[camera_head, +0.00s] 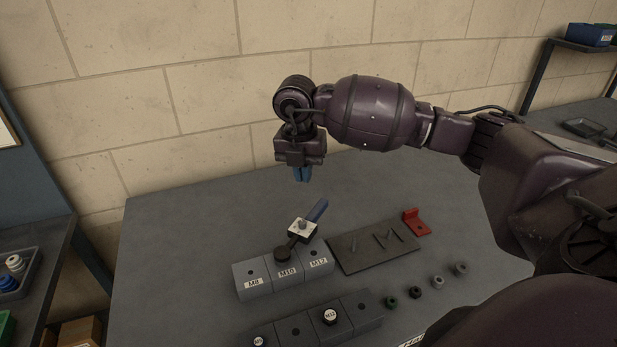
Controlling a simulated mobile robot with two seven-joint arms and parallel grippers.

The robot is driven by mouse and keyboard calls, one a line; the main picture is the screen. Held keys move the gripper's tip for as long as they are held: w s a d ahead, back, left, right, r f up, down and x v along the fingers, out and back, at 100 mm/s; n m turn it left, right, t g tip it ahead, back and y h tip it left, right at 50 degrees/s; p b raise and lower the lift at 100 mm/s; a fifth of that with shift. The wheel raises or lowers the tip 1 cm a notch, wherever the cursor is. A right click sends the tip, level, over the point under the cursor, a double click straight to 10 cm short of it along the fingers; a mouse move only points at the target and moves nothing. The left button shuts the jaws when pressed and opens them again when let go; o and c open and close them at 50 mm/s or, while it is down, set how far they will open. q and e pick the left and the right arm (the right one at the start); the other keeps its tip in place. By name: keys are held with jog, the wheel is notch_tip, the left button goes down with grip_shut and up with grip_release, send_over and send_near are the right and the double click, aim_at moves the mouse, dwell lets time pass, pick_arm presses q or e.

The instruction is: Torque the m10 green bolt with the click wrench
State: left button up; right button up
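The wrench lies with its dark round head (283,255) over the block labelled M10 (287,272) and its blue handle (317,209) pointing back and right. A white square piece (302,229) with a grey knob sits midway along it. Any bolt under the head is hidden. A small dark green round part (391,302) stands on the table at the right; I cannot tell whether it is the green bolt. My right gripper (302,175) hangs fingers down, appearing above and behind the handle, apart from it. Its blue fingers look close together; no gap is clear.
Blocks labelled M8 (253,283) and M12 (318,265) flank M10. The table's back left is clear.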

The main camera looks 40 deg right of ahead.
jog(key=n, duration=0.3)
jog(key=shift+w+d+f, duration=0.25)
jog(key=shift+w+d, duration=0.05)
jog(key=shift+d, duration=0.1)
grip_shut()
jog(key=shift+w+d+f+n+y+b, duration=0.35)
jog(key=shift+f+n, duration=1.3)
jog(key=shift+n, duration=3.35)
jog(key=shift+w+d+f+n+b, duration=0.2)
jog(key=shift+w+d+f+n, duration=1)
jog(key=shift+n, duration=3.8)
jog(key=shift+s+a+f+n+y+b, duration=0.2)
jog(key=shift+f+n, duration=1.95)
jog(key=shift+n, duration=2.85)
jog(key=shift+w+d+f, duration=0.1)
jog(key=shift+d+f, duration=0.05)
jog(key=shift+f, duration=0.2)
jog(key=shift+f+b, duration=0.35)
jog(key=shift+b, duration=0.05)
jog(key=shift+f, duration=0.3)
pick_arm(q)
notch_tip(320, 180, down, 2)
jog(key=shift+w+d+f, duration=0.1)
